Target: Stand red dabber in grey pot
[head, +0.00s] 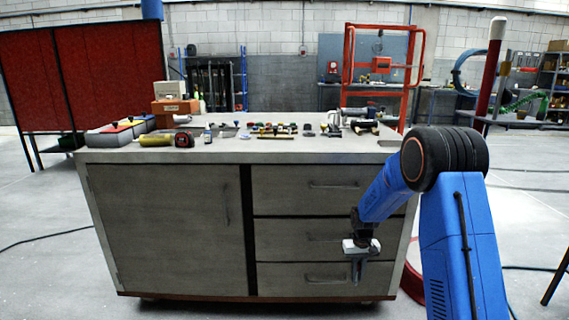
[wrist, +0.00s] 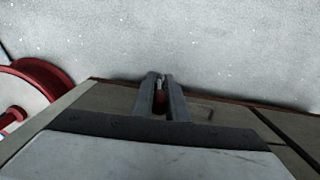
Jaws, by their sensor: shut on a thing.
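My gripper (head: 358,268) hangs low in front of the drawers of the grey workbench (head: 230,157), well below its top. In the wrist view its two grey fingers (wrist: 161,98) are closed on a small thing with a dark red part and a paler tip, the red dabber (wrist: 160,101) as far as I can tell. The fingers hide much of it. In the head view the dabber is too small to make out. I cannot pick out the grey pot among the small items on the bench top.
The bench top holds a tape measure (head: 184,139), a yellow roll (head: 155,140), a sectioned grey tray (head: 107,137) at the left and several small tools. A red round base (wrist: 45,80) stands on the floor beside the bench.

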